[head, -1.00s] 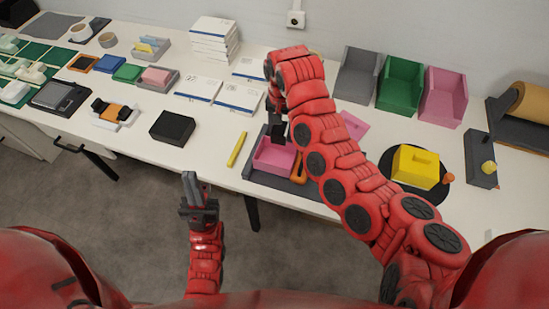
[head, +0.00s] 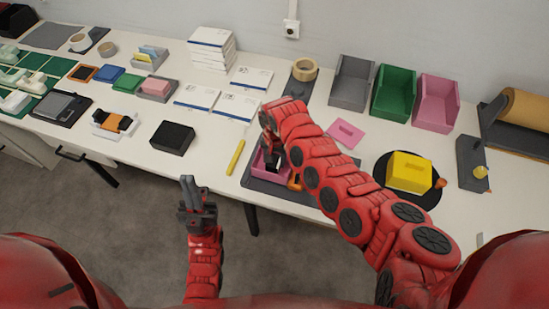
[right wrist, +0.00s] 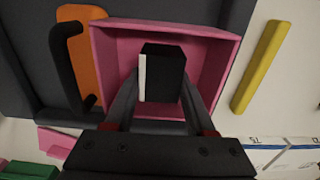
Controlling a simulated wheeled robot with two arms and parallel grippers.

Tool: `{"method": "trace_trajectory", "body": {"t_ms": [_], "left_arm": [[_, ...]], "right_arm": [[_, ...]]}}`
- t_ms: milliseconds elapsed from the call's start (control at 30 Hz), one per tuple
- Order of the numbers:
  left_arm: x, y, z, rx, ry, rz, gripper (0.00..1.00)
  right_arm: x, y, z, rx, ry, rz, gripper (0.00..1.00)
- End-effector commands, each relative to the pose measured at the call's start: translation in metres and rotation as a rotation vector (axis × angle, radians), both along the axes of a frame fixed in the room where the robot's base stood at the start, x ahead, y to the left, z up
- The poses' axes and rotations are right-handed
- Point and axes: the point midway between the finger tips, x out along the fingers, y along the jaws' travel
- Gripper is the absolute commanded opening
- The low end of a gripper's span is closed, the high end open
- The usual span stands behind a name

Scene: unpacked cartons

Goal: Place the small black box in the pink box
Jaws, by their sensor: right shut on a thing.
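The pink box (right wrist: 101,58), open at the top, sits on a dark grey mat at the table's front edge. In the head view its rim (head: 257,164) is partly covered by my right arm. My right gripper (right wrist: 162,100) is shut on the small black box (right wrist: 163,73), which has one white side. It holds this box within the outline of the pink box's opening. I cannot tell whether it touches the floor of the pink box. In the head view my right gripper (head: 273,158) points down there. My left gripper (head: 190,182) is empty, fingers together, in front of the table.
An orange and black tool (right wrist: 80,55) lies beside the pink box on the dark mat (right wrist: 25,60). A yellow stick (head: 235,158) lies on the other side. A larger black box (head: 172,138), a pink lid (head: 345,132) and a yellow box (head: 408,172) stand nearby.

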Motion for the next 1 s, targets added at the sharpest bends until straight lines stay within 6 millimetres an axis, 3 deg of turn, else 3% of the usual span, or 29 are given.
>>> {"method": "trace_trajectory", "body": {"t_ms": [267,300,467,833,1000], "left_arm": [[0.0,0.0,-0.003,0.0,0.0,0.0,0.0],[0.0,0.0,-0.003,0.0,0.0,0.0,0.0],[0.0,0.0,-0.002,0.0,0.0,0.0,0.0],[0.0,0.0,-0.001,0.0,0.0,0.0,0.0],[0.0,0.0,-0.004,0.0,0.0,0.0,0.0]], "right_arm": [[0.0,0.0,-0.004,0.001,0.0,0.0,0.02],[0.0,0.0,-0.003,0.001,0.0,-0.001,0.59],[0.0,0.0,-0.003,0.001,0.0,0.0,0.85],[0.001,0.001,0.003,0.002,-0.002,0.0,0.85],[0.001,0.001,0.025,0.005,-0.005,-0.002,0.85]]}}
